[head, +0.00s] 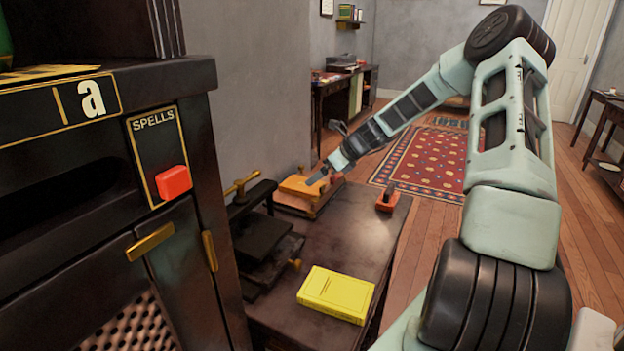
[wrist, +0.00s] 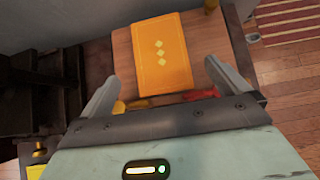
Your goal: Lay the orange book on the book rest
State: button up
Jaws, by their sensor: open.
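The orange book (head: 299,186) lies on a small wooden stand (head: 322,201), which looks like the book rest, at the far end of the dark table. In the wrist view the book (wrist: 162,55) lies flat, cover up with yellow diamonds, on the wooden board (wrist: 205,62). Bare wood shows on both sides of it. My gripper (head: 320,178) is at the right side of the book in the head view. In the wrist view my gripper (wrist: 160,80) is open, with the fingers apart on either side of the book's near end.
A yellow book (head: 336,294) lies at the table's near end. A dark press (head: 265,235) stands at the left, beside the tall black cabinet (head: 95,200). A red-orange block with a dark knob (head: 387,201) sits near the right edge. The table's middle is clear.

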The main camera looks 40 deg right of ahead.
jog(key=v, duration=0.5)
dwell(0.6)
